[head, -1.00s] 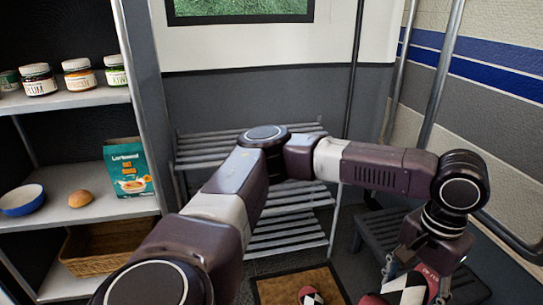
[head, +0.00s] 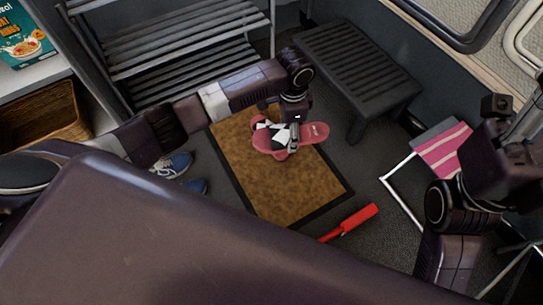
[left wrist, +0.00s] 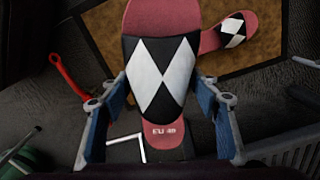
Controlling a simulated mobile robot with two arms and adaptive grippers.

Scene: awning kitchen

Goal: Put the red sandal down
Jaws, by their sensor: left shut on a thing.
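My left gripper (head: 293,136) is shut on a red sandal (head: 317,131) with a black-and-white diamond strap. In the left wrist view the blue-padded fingers stand on both sides of this sandal (left wrist: 163,75), near its strap, with the "EU 40" end toward me. In the head view that end points right, over the right edge of the brown doormat (head: 265,185). I cannot tell its exact height above the mat. A matching red sandal (left wrist: 236,33) lies on the mat beside it, partly hidden in the head view. My right arm shows at the right; its fingers are unclear.
A dark slatted bench (head: 360,65) stands right of the mat, and a slatted rack (head: 180,50) behind it. Blue shoes (head: 175,165) lie at its left. A red-handled tool (head: 350,222) lies at its front right corner. The mat's front part is clear.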

